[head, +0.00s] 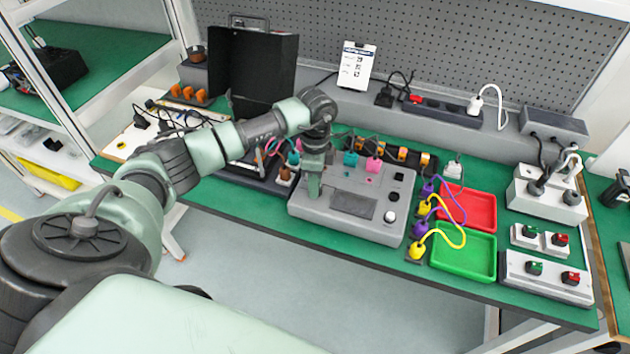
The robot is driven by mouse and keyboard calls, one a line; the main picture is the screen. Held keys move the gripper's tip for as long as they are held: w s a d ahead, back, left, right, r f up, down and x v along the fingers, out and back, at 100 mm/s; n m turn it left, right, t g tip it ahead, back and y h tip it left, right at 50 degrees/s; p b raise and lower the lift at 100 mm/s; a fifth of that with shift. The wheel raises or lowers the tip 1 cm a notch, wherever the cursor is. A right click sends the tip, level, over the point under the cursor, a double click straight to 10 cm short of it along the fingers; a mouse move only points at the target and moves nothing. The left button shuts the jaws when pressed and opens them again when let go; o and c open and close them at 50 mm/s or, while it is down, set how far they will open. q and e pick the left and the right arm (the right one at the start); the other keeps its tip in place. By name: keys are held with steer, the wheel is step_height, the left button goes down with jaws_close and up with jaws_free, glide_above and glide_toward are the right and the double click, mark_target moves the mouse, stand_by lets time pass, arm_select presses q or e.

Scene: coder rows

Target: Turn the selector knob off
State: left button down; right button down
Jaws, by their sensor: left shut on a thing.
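A grey control box (340,226) with a dark screen (353,203) sits on the green bench top in the middle of the head view. My left gripper (314,188) reaches down onto the left part of its top face, left of the screen. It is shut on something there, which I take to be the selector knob. Its fingers hide the knob, so I cannot see which way it points. A black round part (394,196) and a white round button (390,216) show at the right of the box. My right gripper is not in view.
Pink and teal plugs (373,164) stand at the box's back edge. An open black case (270,65) stands behind my left arm.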

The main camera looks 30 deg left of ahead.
arm_select(q)
steer(key=shift+r, duration=0.1)
stand_by(0.3)
steer(key=c, duration=1.1)
jaws_free()
steer(key=shift+o, duration=0.2)
steer(key=r, duration=0.4)
steer(key=r+b, duration=0.1)
steer(key=r, duration=0.2)
steer(key=shift+w+a+r+b, duration=0.2)
steer(key=shift+r+b, duration=0.1)
steer(key=shift+r, duration=0.1)
steer(key=shift+d, duration=0.1)
